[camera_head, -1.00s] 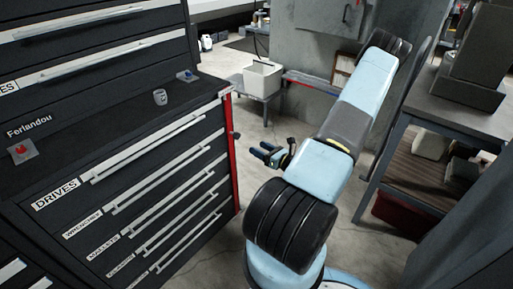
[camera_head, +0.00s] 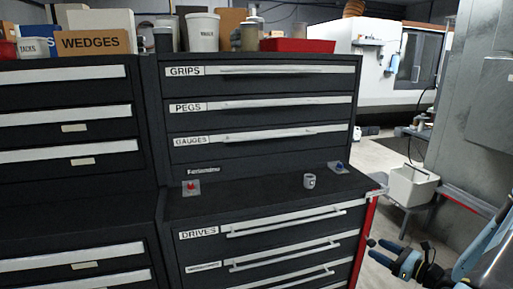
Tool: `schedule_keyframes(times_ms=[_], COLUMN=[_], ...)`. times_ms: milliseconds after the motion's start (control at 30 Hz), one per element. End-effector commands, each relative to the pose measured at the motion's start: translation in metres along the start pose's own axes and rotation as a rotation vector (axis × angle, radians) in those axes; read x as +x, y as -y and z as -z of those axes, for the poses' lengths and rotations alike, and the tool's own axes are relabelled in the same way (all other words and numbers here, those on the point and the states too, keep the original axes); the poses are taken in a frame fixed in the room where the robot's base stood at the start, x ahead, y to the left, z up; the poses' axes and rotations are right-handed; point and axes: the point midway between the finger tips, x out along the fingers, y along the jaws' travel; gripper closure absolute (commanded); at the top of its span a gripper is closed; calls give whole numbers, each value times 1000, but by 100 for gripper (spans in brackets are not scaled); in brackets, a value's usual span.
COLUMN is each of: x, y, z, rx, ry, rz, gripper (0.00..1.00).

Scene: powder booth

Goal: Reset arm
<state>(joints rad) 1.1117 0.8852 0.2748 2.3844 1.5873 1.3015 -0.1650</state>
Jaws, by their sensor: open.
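My gripper (camera_head: 373,249) is at the lower right of the head view, with dark fingertips and blue parts, pointing left. It is open, with nothing visible between its fingers. It is in front of the right end of the black drawer cabinet (camera_head: 262,199), near its red side edge. My light blue arm enters from the right edge, and most of it is out of view.
A grey cup (camera_head: 309,181), a plate with a red piece (camera_head: 191,188) and one with a blue piece (camera_head: 338,167) sit on the cabinet ledge. A white bin (camera_head: 411,187) stands behind my gripper. A grey wall panel (camera_head: 487,110) is at right.

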Motion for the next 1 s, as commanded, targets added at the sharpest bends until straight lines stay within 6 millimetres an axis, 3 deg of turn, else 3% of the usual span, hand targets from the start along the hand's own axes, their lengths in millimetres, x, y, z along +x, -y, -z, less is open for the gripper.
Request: schedule_keyframes(times_ms=[200, 500, 1000], x=[23, 39, 34], y=[-33, -84, -159], z=[-48, -101, -174], rx=[-180, -430, -893], ry=[-63, -153, -315], rz=[-239, -540, -970], gripper=[39, 39, 39])
